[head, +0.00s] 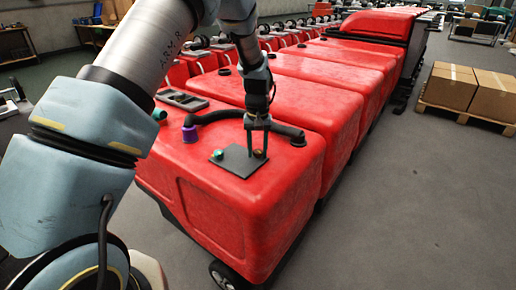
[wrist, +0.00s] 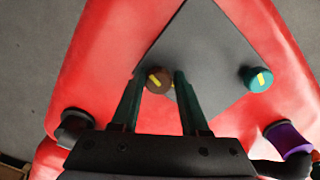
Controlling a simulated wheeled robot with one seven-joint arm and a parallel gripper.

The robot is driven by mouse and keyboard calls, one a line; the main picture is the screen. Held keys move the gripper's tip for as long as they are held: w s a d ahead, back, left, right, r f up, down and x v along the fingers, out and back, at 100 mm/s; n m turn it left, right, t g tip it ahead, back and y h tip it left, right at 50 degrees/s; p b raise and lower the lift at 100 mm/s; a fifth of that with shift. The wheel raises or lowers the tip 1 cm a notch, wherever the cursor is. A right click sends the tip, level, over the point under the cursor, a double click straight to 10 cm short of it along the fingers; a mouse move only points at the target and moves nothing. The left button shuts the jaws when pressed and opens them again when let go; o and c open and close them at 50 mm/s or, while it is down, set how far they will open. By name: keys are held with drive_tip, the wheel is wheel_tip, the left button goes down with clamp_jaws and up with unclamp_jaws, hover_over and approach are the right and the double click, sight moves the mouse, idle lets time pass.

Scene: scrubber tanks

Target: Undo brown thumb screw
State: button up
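The brown thumb screw (wrist: 155,83) has a yellow mark and sits on a dark grey plate (wrist: 205,45) on top of the red tank. In the wrist view it lies between my gripper's fingertips (wrist: 160,76), with a small gap visible on either side. My gripper (head: 257,152) is open and points down over the right part of the plate in the head view. The brown screw is small and partly hidden by the fingers there. How far the fingertips are above the plate is hard to tell.
A teal thumb screw (wrist: 259,79) with a yellow mark sits on the same plate, to the right in the wrist view. A black hose (head: 226,115) and a purple collar (head: 190,134) lie close by on the tank (head: 270,190). More red tanks stand behind.

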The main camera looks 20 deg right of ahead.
sight(258, 151)
drive_tip(key=o, duration=0.3)
drive_tip(key=shift+w+d+r, duration=0.1)
drive_tip(key=shift+r, duration=0.1)
drive_tip(key=shift+o, duration=0.2)
wheel_tip(258, 151, up, 11)
drive_tip(key=b, duration=0.1)
drive_tip(key=shift+b, duration=0.35)
drive_tip(key=shift+f, duration=0.15)
drive_tip(key=a+r+n+p, duration=0.1)
drive_tip(key=a+r+n, duration=0.2)
drive_tip(key=a, duration=1.9)
drive_tip(key=s+a+n+t, duration=0.1)
drive_tip(key=s+a, duration=1)
drive_tip(key=a, duration=0.3)
drive_tip(key=shift+a+f+t+p, duration=0.25)
drive_tip(key=shift+f+t+p, duration=0.15)
